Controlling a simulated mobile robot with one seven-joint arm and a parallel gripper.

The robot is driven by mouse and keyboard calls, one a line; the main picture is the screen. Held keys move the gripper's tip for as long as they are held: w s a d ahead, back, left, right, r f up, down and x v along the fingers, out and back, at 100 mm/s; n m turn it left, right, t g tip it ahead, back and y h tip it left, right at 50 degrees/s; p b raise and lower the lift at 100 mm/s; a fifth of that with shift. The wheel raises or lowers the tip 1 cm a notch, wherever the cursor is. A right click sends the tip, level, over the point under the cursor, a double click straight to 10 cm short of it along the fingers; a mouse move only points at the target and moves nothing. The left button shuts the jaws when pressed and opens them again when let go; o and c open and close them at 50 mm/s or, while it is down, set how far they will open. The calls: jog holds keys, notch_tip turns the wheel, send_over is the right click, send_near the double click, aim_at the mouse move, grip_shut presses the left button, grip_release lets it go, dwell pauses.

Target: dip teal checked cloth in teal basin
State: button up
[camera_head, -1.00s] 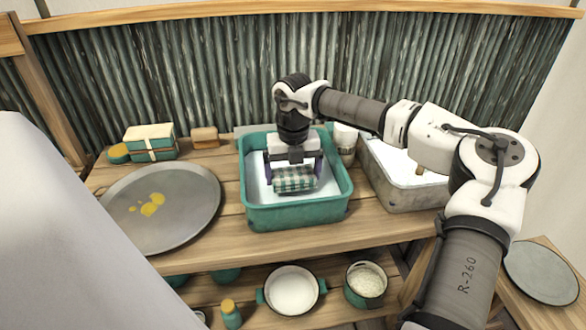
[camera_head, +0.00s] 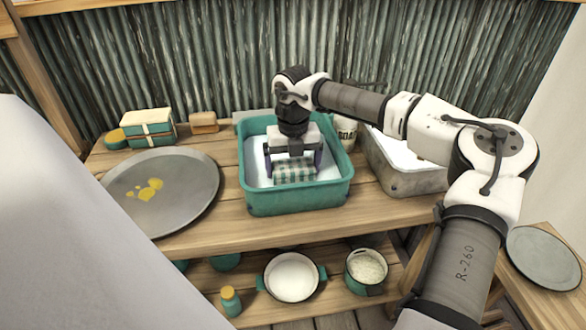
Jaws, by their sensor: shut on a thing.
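The teal basin (camera_head: 297,200) stands on the wooden counter and holds a whitish liquid. My gripper (camera_head: 294,170) reaches down into the basin from above, with one finger on each side of the teal checked cloth (camera_head: 295,172). It is shut on the cloth, which is a small folded or rolled bundle. The cloth is inside the basin walls, and its lower edge is partly hidden by the basin's front wall. I cannot tell exactly how deep it sits in the liquid.
A round grey tray (camera_head: 190,195) with yellow smears lies left of the basin. A grey metal tub (camera_head: 405,180) stands close on the right, with a white can (camera_head: 346,135) behind. A tied teal box (camera_head: 148,130) and a brush (camera_head: 204,122) are at the back. Pots sit on the lower shelf.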

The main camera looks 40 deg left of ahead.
aim_at(293, 166)
jog(key=shift+f+b, duration=0.55)
jog(key=shift+f, duration=0.3)
jog(key=shift+r, duration=0.15)
dwell(0.9)
jog(key=shift+r+p, duration=1.45)
jog(key=shift+r, duration=0.95)
notch_tip(293, 166, up, 8)
jog(key=p, duration=0.4)
jog(key=shift+f+p, duration=0.15)
jog(key=shift+p, duration=0.15)
